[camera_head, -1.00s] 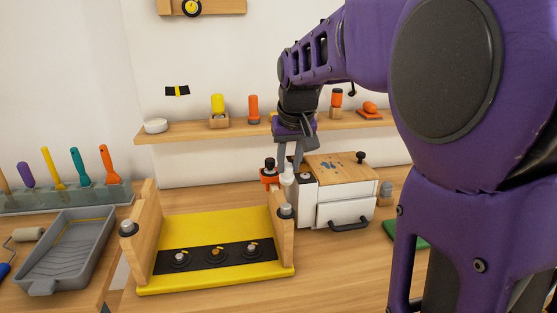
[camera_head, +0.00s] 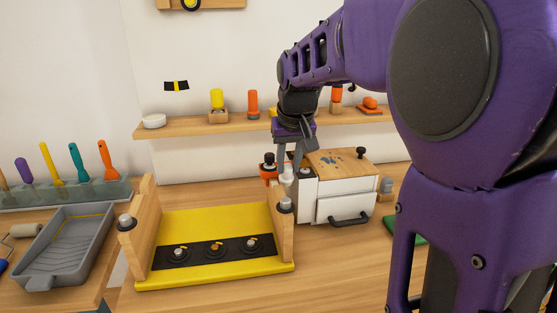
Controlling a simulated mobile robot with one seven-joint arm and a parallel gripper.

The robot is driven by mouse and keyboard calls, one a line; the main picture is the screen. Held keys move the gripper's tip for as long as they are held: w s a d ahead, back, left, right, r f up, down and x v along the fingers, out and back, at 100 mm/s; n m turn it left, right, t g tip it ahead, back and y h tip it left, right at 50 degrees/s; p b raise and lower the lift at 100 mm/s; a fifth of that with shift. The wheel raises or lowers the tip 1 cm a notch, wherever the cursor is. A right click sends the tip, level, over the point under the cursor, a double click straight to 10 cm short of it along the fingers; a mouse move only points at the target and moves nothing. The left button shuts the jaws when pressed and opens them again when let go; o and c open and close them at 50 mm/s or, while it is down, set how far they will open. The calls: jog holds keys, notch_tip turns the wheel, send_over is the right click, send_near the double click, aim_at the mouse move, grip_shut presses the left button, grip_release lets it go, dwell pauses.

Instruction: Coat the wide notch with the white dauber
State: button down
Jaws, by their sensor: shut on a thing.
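My gripper (camera_head: 290,158) points down behind the right wooden side panel of the yellow stand, to the left of the white cabinet. It is shut on the white dauber (camera_head: 287,176), a small white piece showing below the fingers. I cannot tell whether the dauber touches anything. The yellow stand (camera_head: 215,221) has two upright wooden side panels and a black strip (camera_head: 170,256) with three round dark fittings with small pointers. I cannot make out the wide notch for certain in this view.
A white cabinet (camera_head: 348,206) with a wooden top stands right of the gripper. An orange holder with a black knob (camera_head: 268,169) is close on its left. A grey paint tray (camera_head: 68,245) lies at left. A wooden shelf (camera_head: 185,131) with small items runs behind. The bench front is clear.

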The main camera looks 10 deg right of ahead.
jog(key=shift+a+f, duration=0.1)
jog(key=shift+s+a, duration=0.1)
jog(key=shift+a, duration=1.45)
jog(key=shift+a+p, duration=0.35)
jog(key=shift+a, duration=0.65)
jog(key=shift+d+f, duration=0.15)
jog(key=shift+d, duration=1.2)
jog(key=shift+d+f, duration=0.1)
jog(key=shift+d, duration=1.2)
jog(key=shift+f, duration=0.15)
jog(key=a, duration=0.5)
jog(key=shift+a+f, duration=0.15)
jog(key=shift+f, duration=0.25)
